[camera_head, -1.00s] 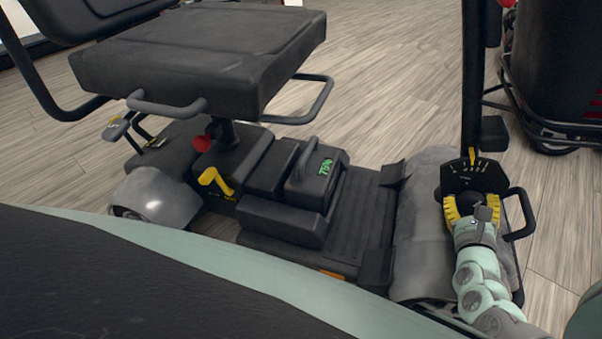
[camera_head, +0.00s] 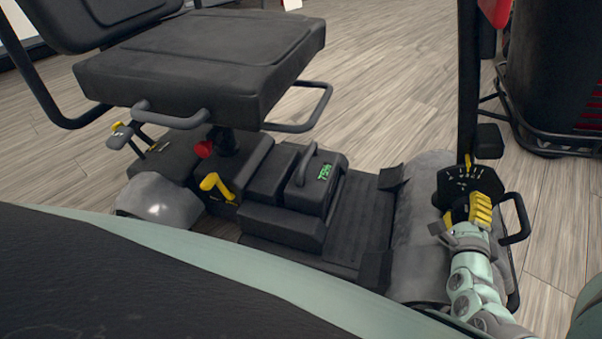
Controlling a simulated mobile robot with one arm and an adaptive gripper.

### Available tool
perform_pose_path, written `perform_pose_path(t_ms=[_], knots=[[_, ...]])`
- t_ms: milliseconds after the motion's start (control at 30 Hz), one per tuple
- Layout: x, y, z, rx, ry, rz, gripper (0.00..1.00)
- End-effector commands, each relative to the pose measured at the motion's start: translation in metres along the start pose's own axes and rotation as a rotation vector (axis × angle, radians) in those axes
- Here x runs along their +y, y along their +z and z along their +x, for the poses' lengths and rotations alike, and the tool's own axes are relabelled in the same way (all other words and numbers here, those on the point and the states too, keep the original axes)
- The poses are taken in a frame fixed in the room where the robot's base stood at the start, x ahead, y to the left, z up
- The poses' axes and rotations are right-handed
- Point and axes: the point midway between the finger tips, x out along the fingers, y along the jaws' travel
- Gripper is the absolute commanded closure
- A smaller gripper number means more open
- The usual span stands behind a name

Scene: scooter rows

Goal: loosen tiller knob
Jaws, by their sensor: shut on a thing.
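The tiller (camera_head: 468,100) of the scooter rises at the right, with a black dial plate (camera_head: 455,184) at its base, marked with a white scale. A small yellow pointer (camera_head: 467,160) stands at the plate's top edge. My gripper (camera_head: 464,208) has yellow ribbed fingers and is shut on the tiller knob in front of the plate. The fingers are turned so that one broad ribbed face shows on the right. They hide most of the knob, so its turn angle cannot be read.
A black loop handle (camera_head: 517,220) stands close to the right of my gripper. The scooter's seat (camera_head: 200,60), battery box (camera_head: 312,182) and yellow lever (camera_head: 216,186) are to the left. Another scooter (camera_head: 560,80) stands behind at the right. Wood floor is clear between.

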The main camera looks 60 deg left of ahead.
Motion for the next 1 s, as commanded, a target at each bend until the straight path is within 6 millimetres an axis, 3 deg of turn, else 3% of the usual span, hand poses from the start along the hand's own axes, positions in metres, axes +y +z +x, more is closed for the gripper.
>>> perform_pose_path(t_ms=[733, 767, 900, 1000], knots=[[-0.0004, 0.0031, 0.0009, -0.008, -0.003, -0.089, 0.79], [-0.0004, 0.0030, 0.0009, -0.008, -0.003, -0.089, 0.39], [-0.0001, 0.0025, 0.0007, -0.006, -0.002, -0.088, 0.27], [0.0003, 0.0019, 0.0005, -0.005, 0.000, -0.087, 0.27]])
